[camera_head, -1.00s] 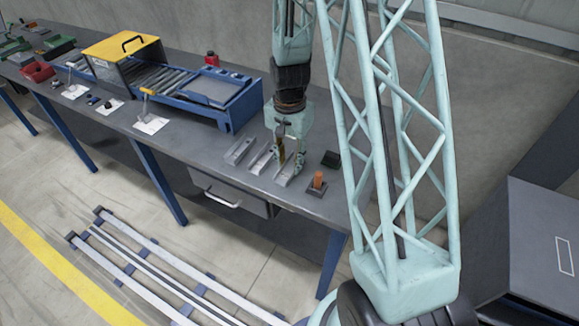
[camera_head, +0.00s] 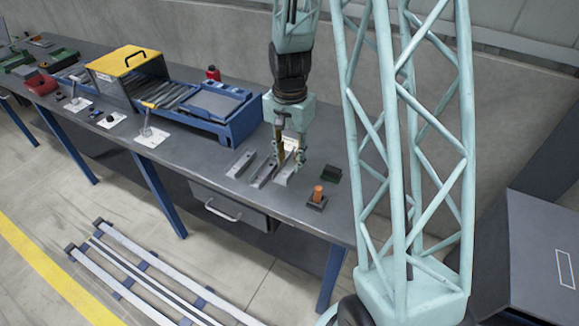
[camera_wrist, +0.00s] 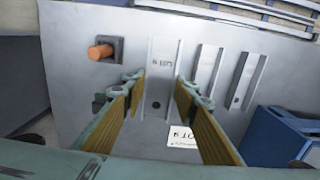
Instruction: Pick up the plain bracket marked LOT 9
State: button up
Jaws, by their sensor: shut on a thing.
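The plain grey bracket marked LOT 9 (camera_wrist: 163,58) lies lengthwise between my gripper's fingers in the wrist view, with its lettering upside down. My gripper (camera_wrist: 157,88) is shut on it, one yellow-brown finger along each side. In the head view my gripper (camera_head: 290,162) points down over the bench's right part, with the bracket (camera_head: 284,178) at its fingertips. Any gap between bracket and bench is too small to tell. A white printed card (camera_wrist: 182,137) lies by the bracket's near end.
Two similar grey brackets (camera_wrist: 206,74) (camera_wrist: 244,80) lie beside it. An orange peg on a dark base (camera_head: 317,195) and a dark green block (camera_head: 330,174) stand close to the right. The blue feeder (camera_head: 222,112) with its yellow cover stands further left on the bench (camera_head: 190,165).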

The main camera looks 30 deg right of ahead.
jog(key=shift+r, duration=1.1)
jog(key=shift+w, duration=0.2)
